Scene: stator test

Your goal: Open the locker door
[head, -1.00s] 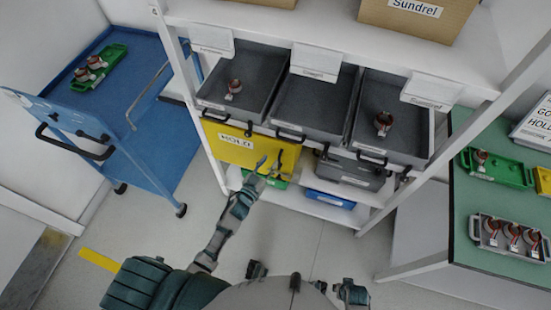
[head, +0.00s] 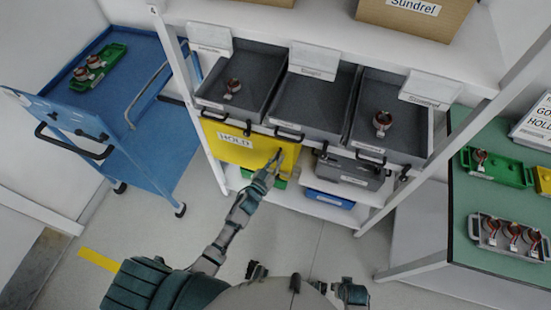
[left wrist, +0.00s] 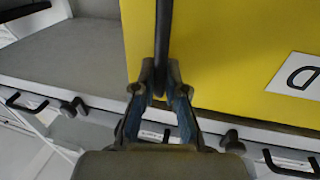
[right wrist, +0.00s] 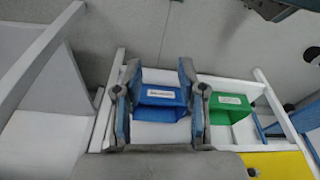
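The locker door is a yellow panel (head: 225,152) labelled HOLD under the grey bins, and it looks closed. It fills much of the left wrist view (left wrist: 230,60). Its dark bar handle (left wrist: 163,35) stands out from the door near one edge. My left gripper (head: 274,165) is at the handle. In the left wrist view, its fingertips (left wrist: 161,80) are drawn together with the end of the handle between them. My right gripper (right wrist: 162,95) is open and empty, its fingers wide apart above the lower shelf area.
Grey bins (head: 315,108) sit right above the door. A blue bin (head: 330,199) and a grey case (head: 352,173) are on shelves to its right. A blue cart (head: 140,140) stands at left, a green-topped table (head: 480,190) at right. The floor before the shelf is clear.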

